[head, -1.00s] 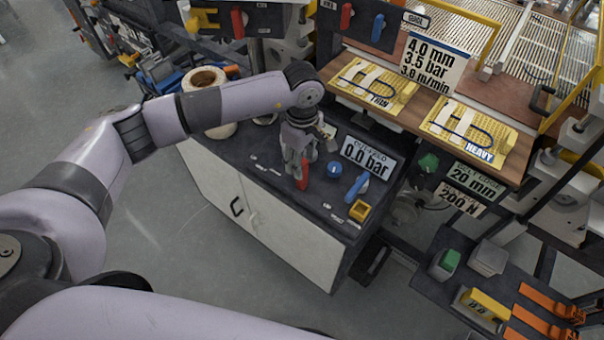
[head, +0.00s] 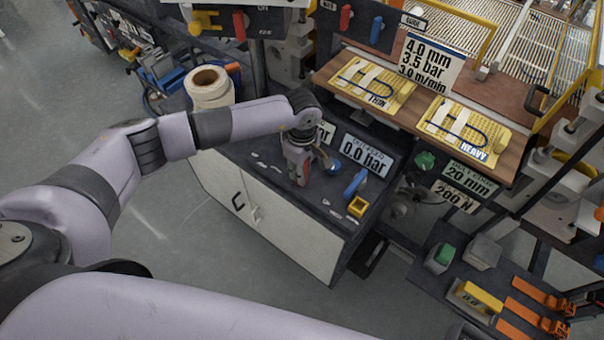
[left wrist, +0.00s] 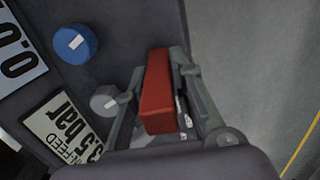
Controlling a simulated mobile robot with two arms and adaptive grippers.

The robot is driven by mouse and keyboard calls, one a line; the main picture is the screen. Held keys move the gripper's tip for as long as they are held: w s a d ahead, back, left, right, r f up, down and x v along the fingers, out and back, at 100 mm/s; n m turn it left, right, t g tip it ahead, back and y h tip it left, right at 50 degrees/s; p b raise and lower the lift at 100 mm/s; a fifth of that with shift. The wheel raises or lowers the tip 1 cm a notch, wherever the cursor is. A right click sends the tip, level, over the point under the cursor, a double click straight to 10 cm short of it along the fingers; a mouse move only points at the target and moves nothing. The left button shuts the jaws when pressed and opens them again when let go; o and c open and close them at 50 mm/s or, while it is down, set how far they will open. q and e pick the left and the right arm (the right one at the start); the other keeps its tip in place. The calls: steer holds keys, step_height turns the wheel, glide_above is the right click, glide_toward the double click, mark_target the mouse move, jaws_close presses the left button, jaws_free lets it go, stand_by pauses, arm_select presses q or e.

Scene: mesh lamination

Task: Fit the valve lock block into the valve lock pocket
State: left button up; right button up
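A red block, by its look the valve lock block (head: 307,172), stands upright on the dark bench top. In the left wrist view it shows as a long red bar (left wrist: 157,92). My left gripper (head: 299,172) points down over it, with one finger on each side. The fingers (left wrist: 160,85) lie close along the bar, but I cannot tell whether they press on it. A small yellow square frame with a dark opening, apparently the valve lock pocket (head: 358,206), sits to the right near the bench's front edge. My right gripper does not show.
A blue lever (head: 355,183) stands just behind the yellow frame. A round blue knob (left wrist: 76,44) and a grey knob (left wrist: 106,98) are near the left gripper. A 0.0 bar sign (head: 364,157) stands behind, and a white roll (head: 210,90) stands at the back left.

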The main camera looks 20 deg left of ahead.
arm_select(q)
jaws_close()
steer(key=shift+r, duration=0.2)
step_height(320, 180, up, 18)
steer(key=r+b, duration=0.1)
steer(key=b, duration=0.5)
steer(key=s+a+f+m+b, duration=0.1)
steer(key=s+a+f+m, duration=0.1)
steer(key=s+f+m, duration=0.2)
steer(key=s+a+f+m+b, duration=0.1)
steer(key=s+f+m, duration=0.3)
steer(key=s+m, duration=0.6)
steer(key=shift+a, duration=0.55)
